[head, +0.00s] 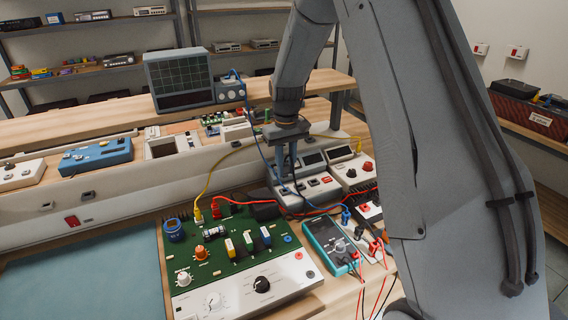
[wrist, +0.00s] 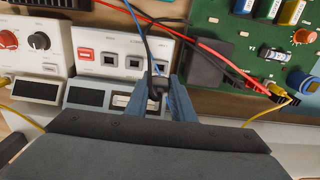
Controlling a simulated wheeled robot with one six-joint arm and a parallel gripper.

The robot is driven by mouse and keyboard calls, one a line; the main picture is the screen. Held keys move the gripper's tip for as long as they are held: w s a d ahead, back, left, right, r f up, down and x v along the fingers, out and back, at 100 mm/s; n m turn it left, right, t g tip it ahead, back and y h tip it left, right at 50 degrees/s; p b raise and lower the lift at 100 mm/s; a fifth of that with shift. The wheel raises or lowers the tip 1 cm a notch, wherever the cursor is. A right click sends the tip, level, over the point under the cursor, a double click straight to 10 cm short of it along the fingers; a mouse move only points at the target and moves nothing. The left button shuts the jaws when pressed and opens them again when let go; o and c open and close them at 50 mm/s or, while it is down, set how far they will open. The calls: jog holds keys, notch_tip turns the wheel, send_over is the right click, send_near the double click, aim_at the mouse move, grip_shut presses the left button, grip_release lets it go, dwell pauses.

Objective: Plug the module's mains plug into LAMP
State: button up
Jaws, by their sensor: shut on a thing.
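My gripper (wrist: 158,88) is shut on a small black plug (wrist: 155,84), with a dark cable running up from it in the wrist view. In the head view my gripper (head: 286,168) points down over the white socket panel (head: 291,197). The wrist view shows that panel (wrist: 122,44) with a red switch (wrist: 85,54) and several dark square sockets (wrist: 135,62). The plug is close to this panel; I cannot tell whether it touches it. Its labels are too small to read, so I cannot tell which socket is LAMP. In the head view the fingers mostly hide the plug.
A green circuit board (head: 238,235) with coloured parts and a blue multimeter (head: 334,244) stand in front. Red, yellow and blue leads cross near the panel. An oscilloscope (head: 180,80) stands behind. The blue mat (head: 85,270) is bare.

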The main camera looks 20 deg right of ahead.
aim_at(286, 175)
jog(key=shift+f+b, duration=1.3)
jog(key=shift+f, duration=0.95)
jog(key=shift+s, duration=0.1)
jog(key=shift+f, duration=0.95)
dwell(2.5)
jog(key=o, duration=1.1)
jog(key=shift+c, duration=0.2)
jog(key=shift+r, duration=0.1)
notch_tip(286, 175, up, 7)
jog(key=shift+r+b, duration=0.15)
jog(key=shift+b, duration=0.85)
jog(key=shift+r+p, duration=1.75)
jog(key=shift+r, duration=0.9)
